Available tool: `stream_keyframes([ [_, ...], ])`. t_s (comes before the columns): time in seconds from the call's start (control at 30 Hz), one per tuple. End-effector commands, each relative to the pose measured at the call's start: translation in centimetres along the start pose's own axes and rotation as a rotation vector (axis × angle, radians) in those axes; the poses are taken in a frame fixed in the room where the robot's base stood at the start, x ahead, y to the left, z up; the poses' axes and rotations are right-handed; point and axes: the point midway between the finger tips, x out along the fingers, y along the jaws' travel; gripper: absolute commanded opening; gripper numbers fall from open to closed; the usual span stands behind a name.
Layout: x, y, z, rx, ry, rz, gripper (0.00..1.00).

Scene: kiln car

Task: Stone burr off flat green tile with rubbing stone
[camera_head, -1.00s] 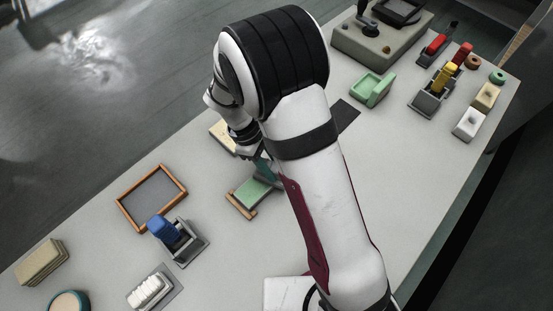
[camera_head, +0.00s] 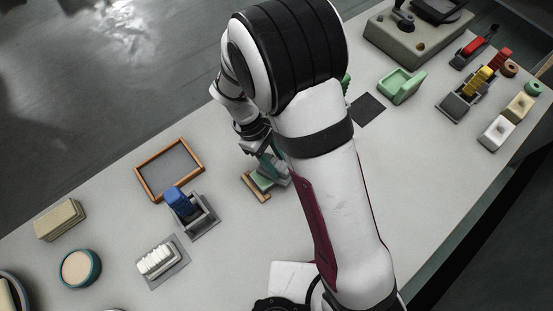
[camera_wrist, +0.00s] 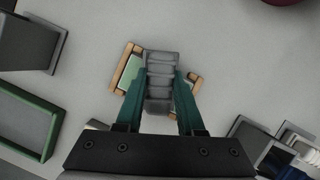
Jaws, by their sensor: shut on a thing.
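The flat green tile (camera_head: 262,183) lies in a small wooden holder (camera_head: 258,194) on the grey table, partly hidden by my gripper. In the wrist view the green tile (camera_wrist: 130,72) shows left of the grey rubbing stone (camera_wrist: 160,68), with wooden holder (camera_wrist: 116,85) edges on both sides. My gripper (camera_wrist: 160,88) has its two teal fingers shut on the stone, which lies across the middle of the tile. Whether the stone touches the tile cannot be told. In the head view my gripper (camera_head: 274,168) is over the tile's right part. The burr cannot be made out.
A wood-rimmed tray (camera_head: 141,184) and a blue-handled tool in a grey stand (camera_head: 182,203) are left of the tile. White pieces (camera_head: 155,261) lie nearer. A light-green holder (camera_head: 402,87) and dark mat (camera_head: 367,108) are to the right. Clear table surrounds the tile holder.

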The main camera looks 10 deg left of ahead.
Motion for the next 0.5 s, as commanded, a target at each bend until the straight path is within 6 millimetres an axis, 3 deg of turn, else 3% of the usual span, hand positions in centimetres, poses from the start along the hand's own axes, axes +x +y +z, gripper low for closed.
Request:
stream_keyframes([
  [0.5, -0.6, -3.6, -1.3, -0.003, -0.001, 0.001, 0.00],
])
